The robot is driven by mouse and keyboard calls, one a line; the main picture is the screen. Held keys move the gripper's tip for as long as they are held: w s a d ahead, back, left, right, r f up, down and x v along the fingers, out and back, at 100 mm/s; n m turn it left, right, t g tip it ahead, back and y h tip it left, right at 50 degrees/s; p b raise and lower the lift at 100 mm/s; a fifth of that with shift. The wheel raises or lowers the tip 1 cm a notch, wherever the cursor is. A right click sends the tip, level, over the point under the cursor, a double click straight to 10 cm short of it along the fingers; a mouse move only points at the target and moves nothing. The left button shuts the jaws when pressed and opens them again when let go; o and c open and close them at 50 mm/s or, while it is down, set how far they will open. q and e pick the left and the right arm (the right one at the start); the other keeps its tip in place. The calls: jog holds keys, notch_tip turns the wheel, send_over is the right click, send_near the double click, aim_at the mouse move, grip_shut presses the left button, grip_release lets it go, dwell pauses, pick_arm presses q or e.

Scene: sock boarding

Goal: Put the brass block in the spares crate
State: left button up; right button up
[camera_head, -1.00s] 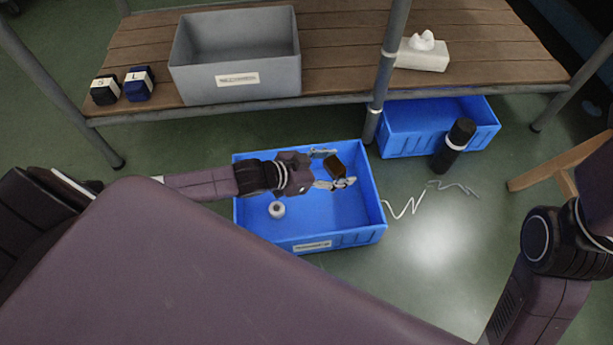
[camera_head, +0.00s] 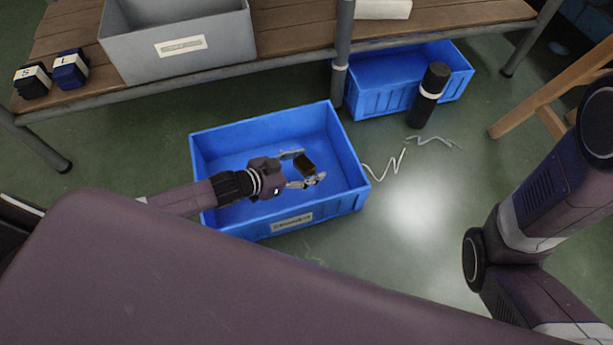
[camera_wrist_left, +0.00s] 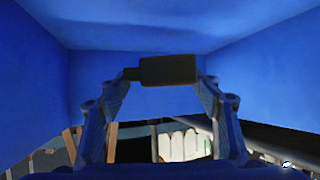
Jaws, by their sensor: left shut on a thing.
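The brass block (camera_head: 306,162) looks dark brown and sits between the fingers of my left gripper (camera_head: 306,169). The gripper is shut on it, over the right half of the front blue crate (camera_head: 335,206) on the floor. In the left wrist view the block (camera_wrist_left: 168,70) is a dark bar across the fingertips, with blue crate walls (camera_wrist_left: 35,85) around it. The crate's front label is too blurred to read. The block's height above the crate floor is hard to tell. My right gripper is out of view; only part of that arm shows at the right.
Another blue crate (camera_head: 385,101) stands behind, partly under the wooden bench (camera_head: 290,32), with a dark cylinder (camera_head: 430,95) at its front. A grey bin (camera_head: 190,62) and two labelled dark blocks (camera_head: 68,70) are on the bench. White squiggly strips (camera_head: 385,168) lie on the floor.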

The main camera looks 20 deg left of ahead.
aim_at(307, 174)
pick_arm(q)
notch_tip(307, 174, down, 4)
jog(key=b, duration=0.3)
jog(key=shift+f, duration=0.15)
jog(key=o, duration=1.4)
